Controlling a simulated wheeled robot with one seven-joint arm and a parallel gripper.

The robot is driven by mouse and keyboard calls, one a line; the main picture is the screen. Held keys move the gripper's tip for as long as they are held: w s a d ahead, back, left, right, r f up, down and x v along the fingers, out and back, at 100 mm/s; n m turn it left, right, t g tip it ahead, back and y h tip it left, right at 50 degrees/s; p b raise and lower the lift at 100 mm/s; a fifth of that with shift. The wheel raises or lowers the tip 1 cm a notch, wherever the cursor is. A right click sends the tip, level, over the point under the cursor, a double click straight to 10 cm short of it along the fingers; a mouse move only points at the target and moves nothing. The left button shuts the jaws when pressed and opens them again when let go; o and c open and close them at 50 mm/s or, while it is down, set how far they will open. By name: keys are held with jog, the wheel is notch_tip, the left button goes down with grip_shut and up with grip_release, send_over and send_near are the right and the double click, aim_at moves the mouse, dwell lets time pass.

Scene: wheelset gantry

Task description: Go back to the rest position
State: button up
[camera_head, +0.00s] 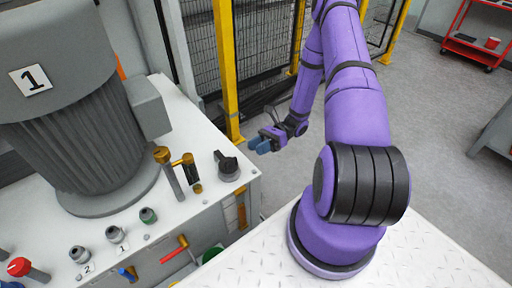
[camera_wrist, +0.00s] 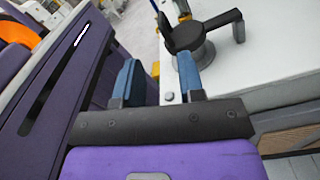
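My purple arm stretches from its base away over the floor beside the machine. My gripper (camera_head: 259,146) hangs near the far right corner of the white machine top (camera_head: 190,105), close to a black rotary handle (camera_head: 227,164). In the wrist view, my gripper (camera_wrist: 157,80) has its two blue fingers spread apart, with nothing between them. The black handle (camera_wrist: 206,32) shows just beyond the right finger, which overlaps it in the picture. I cannot tell whether they touch.
A large grey motor marked 1 (camera_head: 60,130) stands on the machine top. Brass fittings (camera_head: 170,175) and several knobs sit in front. A yellow-framed mesh fence (camera_head: 226,70) rises behind. A red cart (camera_head: 478,38) stands far right. The grey floor (camera_head: 425,130) right of my arm is mostly clear.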

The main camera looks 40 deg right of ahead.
jog(key=shift+r, duration=0.1)
jog(key=s+a+r+n+g+h, duration=0.15)
jog(key=r+n+h, duration=0.45)
jog(key=r, duration=0.7)
jog(key=a+r+n+g+h, duration=0.25)
jog(key=r+n+h, duration=0.35)
jog(key=r, duration=0.7)
jog(key=s+a+r+n+t+h, duration=0.2)
jog(key=s+r+n+t+h, duration=0.1)
jog(key=s+r, duration=0.4)
jog(key=s+a+r+n+t+h, duration=0.2)
jog(key=s+r+n+t, duration=0.4)
jog(key=r, duration=0.4)
jog(key=shift+s+a+n+h, duration=0.3)
jog(key=shift+s+h, duration=0.1)
jog(key=shift+s, duration=0.3)
